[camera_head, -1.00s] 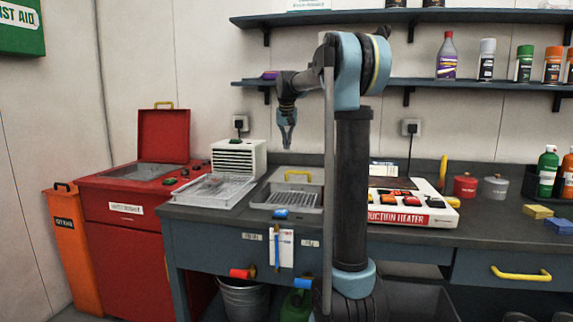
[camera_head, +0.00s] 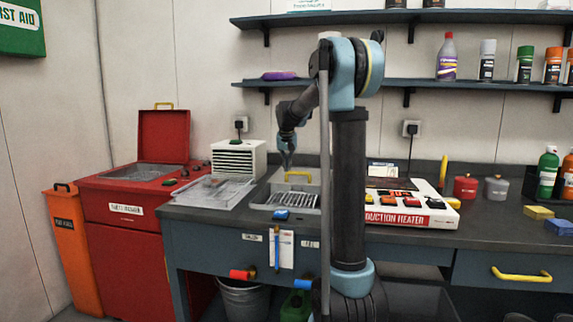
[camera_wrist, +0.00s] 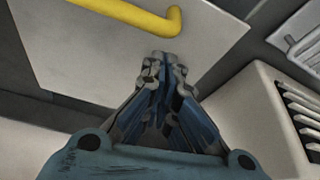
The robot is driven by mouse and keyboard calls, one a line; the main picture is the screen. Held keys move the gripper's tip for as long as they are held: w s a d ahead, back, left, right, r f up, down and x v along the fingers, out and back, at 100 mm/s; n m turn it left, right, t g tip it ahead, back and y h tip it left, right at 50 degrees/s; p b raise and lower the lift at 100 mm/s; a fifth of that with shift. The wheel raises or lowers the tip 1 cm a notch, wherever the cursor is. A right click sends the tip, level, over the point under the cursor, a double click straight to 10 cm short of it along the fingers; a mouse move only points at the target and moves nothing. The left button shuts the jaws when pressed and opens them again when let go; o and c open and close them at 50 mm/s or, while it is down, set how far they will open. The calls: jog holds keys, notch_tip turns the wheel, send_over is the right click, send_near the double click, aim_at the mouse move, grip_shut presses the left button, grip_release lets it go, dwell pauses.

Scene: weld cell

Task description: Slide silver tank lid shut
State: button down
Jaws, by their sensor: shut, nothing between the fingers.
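The silver tank (camera_head: 262,203) stands on the bench, its front part open with a rack showing inside. Its silver lid (camera_head: 310,179) lies at the back of the tank and carries a yellow bar handle (camera_head: 298,174). In the wrist view the lid (camera_wrist: 110,60) fills the upper left, with the yellow handle (camera_wrist: 130,12) across its top. My gripper (camera_head: 288,165) is shut and empty, pointing down just above and left of the handle. In the wrist view my fingertips (camera_wrist: 166,57) appear over the lid's edge area, apart from the handle. Contact with the lid cannot be told.
A white vented unit (camera_head: 238,158) and a clear tray (camera_head: 208,192) stand left of the tank. The induction heater (camera_head: 412,216) is to the right, partly behind my arm. A red parts washer (camera_head: 125,188) with its lid raised stands at the far left.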

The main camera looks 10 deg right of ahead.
jog(key=shift+s+f, duration=0.1)
jog(key=shift+s, duration=0.5)
jog(key=shift+s+a, duration=0.1)
jog(key=shift+s, duration=0.05)
jog(key=shift+s+a, duration=0.1)
jog(key=shift+s, duration=0.2)
jog(key=s+a, duration=0.2)
jog(key=s, duration=0.5)
jog(key=s+a, duration=0.3)
jog(key=s, duration=0.5)
jog(key=s+a, duration=0.2)
jog(key=s, duration=0.5)
jog(key=shift+s+a, duration=0.2)
jog(key=shift+s, duration=0.15)
jog(key=shift+w, duration=0.1)
